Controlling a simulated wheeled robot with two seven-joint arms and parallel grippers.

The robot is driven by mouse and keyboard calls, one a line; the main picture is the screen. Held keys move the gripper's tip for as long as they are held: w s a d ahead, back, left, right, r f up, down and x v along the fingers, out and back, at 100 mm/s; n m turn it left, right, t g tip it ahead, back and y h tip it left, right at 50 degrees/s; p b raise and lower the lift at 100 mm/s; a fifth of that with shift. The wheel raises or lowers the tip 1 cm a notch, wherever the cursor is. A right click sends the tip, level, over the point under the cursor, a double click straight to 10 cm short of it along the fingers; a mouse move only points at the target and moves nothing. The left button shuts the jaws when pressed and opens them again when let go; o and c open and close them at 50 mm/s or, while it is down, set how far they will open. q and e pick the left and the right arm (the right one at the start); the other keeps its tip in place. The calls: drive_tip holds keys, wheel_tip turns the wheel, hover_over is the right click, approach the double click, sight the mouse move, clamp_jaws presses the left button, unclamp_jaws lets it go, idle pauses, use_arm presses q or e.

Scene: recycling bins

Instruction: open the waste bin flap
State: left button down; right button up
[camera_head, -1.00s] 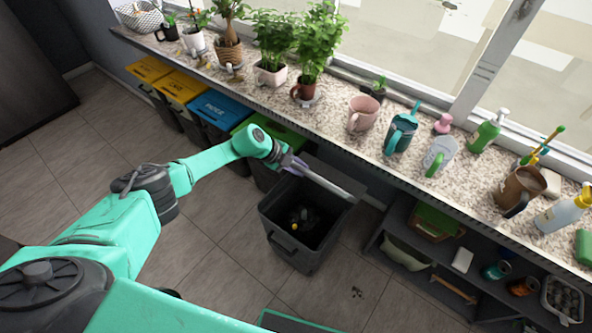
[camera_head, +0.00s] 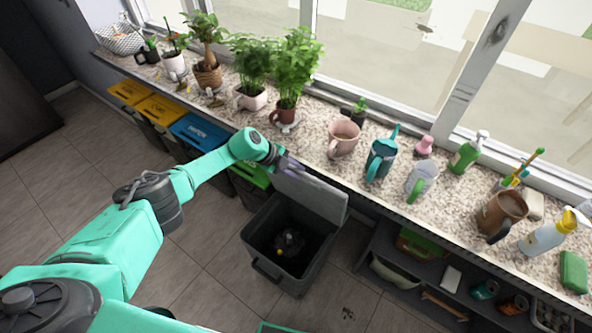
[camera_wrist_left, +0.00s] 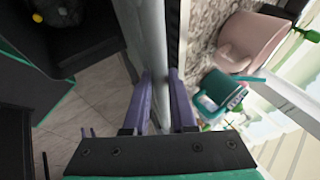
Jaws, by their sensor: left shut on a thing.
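The waste bin (camera_head: 278,277) is dark grey and stands on the floor in front of the counter, with its top open. Its grey flap (camera_head: 318,197) is raised steeply at the counter side of the bin, its inner face showing. A dark bag with a small yellow item lies inside. My left gripper (camera_head: 290,166) is shut on the flap's edge at its left upper part. In the left wrist view, the purple fingers (camera_wrist_left: 161,103) sit on both sides of the flap edge (camera_wrist_left: 151,40). My right gripper is not in view.
Bins with green, blue (camera_head: 205,131) and yellow lids stand to the left under the counter (camera_head: 305,150). Plants, mugs and bottles stand on the counter close behind the flap. A low shelf (camera_head: 400,285) is at the right. The floor in front is clear.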

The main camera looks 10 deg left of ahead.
use_arm(q)
drive_tip(key=c, duration=0.7)
unclamp_jaws()
drive_tip(key=shift+c, duration=0.2)
drive_tip(key=shift+r, duration=0.1)
drive_tip(key=shift+s+a+r, duration=0.1)
drive_tip(key=shift+a+r, duration=0.1)
drive_tip(key=shift+r, duration=0.05)
drive_tip(key=v, duration=1.3)
drive_tip(key=shift+s+a+r, duration=0.2)
drive_tip(key=shift+r, duration=0.05)
